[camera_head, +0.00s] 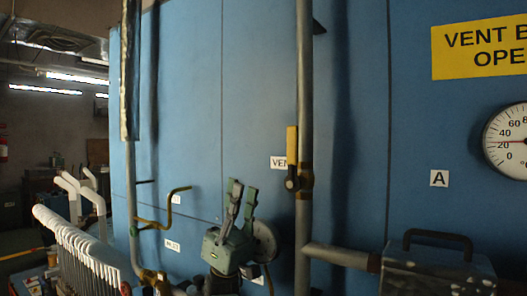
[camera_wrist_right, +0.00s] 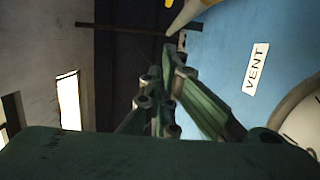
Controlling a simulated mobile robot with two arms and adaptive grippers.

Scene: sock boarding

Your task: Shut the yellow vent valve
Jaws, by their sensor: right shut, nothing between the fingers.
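The yellow vent valve handle (camera_head: 292,140) points straight up along the vertical grey pipe, from a dark valve body (camera_head: 292,182). The VENT label (camera_head: 279,162) is on the blue wall just left of it and shows turned on its side in the right wrist view (camera_wrist_right: 256,68). My green right gripper (camera_head: 243,188) points up, left of and below the handle, apart from it. Its fingers are shut and empty. My left gripper is not in view.
The grey pipe (camera_head: 304,80) runs vertically beside the valve. A bent yellow lever (camera_head: 165,208) sticks out at left. A round disc (camera_head: 265,240) is behind my right gripper. A dial gauge (camera_head: 508,140) and a grey box with a handle (camera_head: 437,275) are at right.

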